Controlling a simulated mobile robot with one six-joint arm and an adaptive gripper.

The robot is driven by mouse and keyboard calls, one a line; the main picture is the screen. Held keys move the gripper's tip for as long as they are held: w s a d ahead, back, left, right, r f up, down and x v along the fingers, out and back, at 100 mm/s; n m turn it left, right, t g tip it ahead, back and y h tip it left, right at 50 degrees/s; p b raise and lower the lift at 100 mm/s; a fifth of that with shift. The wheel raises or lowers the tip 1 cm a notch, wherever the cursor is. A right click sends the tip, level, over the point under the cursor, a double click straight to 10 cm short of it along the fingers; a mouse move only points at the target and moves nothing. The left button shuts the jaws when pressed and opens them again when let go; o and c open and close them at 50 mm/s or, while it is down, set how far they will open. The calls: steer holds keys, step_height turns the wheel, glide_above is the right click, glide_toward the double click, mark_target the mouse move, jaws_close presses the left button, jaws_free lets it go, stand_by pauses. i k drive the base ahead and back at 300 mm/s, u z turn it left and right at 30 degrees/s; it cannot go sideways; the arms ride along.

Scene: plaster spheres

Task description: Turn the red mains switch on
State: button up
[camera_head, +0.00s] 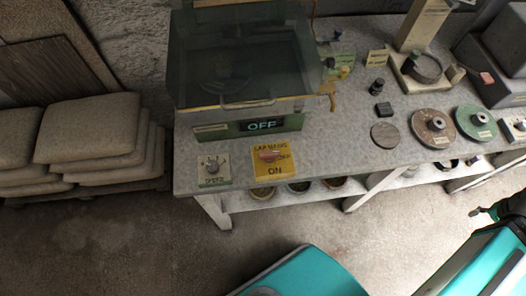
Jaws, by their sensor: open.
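The red mains switch (268,156) is a short red handle on a yellow plate (262,171) at the front edge of the bench. The plate reads "LAP MAINS" at the top, "OFF" at the right and "ON" at the bottom. The handle lies roughly sideways, towards "OFF". A lit display (262,125) behind it reads "OFF". My gripper (482,212) shows small and dark at the right edge, over the floor in front of the bench. It is open, well to the right of the switch and apart from it. Nothing shows between its fingers.
A speed dial (212,170) sits left of the switch plate. A glass-sided machine (240,60) stands behind both. Discs (434,128) and small blocks lie on the bench's right part. Stacked sacks (88,128) are at the left. The floor in front is clear.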

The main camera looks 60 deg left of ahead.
mark_target(268, 156)
steer(key=u, duration=1.95)
steer(key=k, duration=0.95)
steer(key=u, duration=0.2)
